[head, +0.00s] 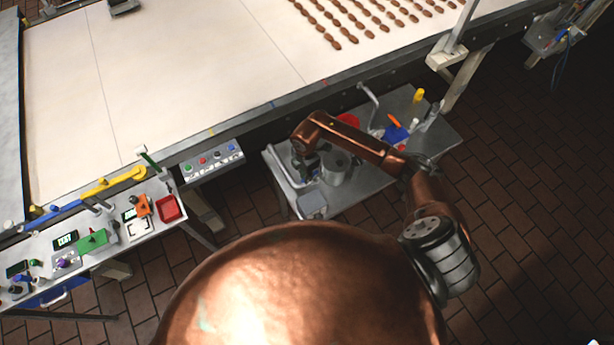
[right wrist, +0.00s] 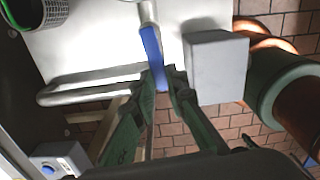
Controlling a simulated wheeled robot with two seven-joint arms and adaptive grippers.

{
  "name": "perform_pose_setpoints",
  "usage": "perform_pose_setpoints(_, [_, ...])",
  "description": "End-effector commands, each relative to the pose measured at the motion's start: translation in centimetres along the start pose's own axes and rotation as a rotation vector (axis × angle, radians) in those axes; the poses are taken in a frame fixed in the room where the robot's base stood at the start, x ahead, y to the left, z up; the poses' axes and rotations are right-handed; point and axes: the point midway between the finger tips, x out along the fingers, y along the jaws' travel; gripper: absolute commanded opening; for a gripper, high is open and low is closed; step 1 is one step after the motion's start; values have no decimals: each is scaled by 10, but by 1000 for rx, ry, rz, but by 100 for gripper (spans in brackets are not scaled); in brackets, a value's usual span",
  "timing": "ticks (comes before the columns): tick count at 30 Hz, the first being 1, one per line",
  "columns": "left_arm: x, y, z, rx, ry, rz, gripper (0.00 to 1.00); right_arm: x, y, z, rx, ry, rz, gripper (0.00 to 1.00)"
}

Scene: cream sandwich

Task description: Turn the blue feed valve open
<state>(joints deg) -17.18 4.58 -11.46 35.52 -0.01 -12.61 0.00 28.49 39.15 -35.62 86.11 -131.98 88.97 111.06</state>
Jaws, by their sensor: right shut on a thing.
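A blue valve lever (right wrist: 152,48) shows in the right wrist view, standing out from a pale metal surface. My right gripper (right wrist: 164,82) has its green fingers shut on the lower part of this lever. In the head view my right gripper (head: 306,165) is over the left side of a small metal side table (head: 370,180); the lever there is hidden or too small to make out. My left gripper is in neither view.
A grey block (right wrist: 217,66) is close right of the fingers, and a metal rail (right wrist: 88,87) is on their left. In the head view a grey pot (head: 336,168) stands beside the gripper. A conveyor (head: 200,70) runs behind; a cluttered bench (head: 110,255) is at left.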

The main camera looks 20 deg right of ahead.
Motion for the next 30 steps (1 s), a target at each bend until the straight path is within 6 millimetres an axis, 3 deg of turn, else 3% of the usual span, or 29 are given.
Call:
perform_pose_setpoints(16, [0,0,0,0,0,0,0,-1,3,1,28,-1,4,0])
perform_pose_setpoints(17, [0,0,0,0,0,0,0,-1,3,1,28,-1,4,14])
perform_pose_setpoints(24, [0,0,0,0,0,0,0,-1,2,0,27,-1,2,30])
perform_pose_setpoints(30, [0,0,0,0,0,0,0,0,2,0,27,0,1,30])
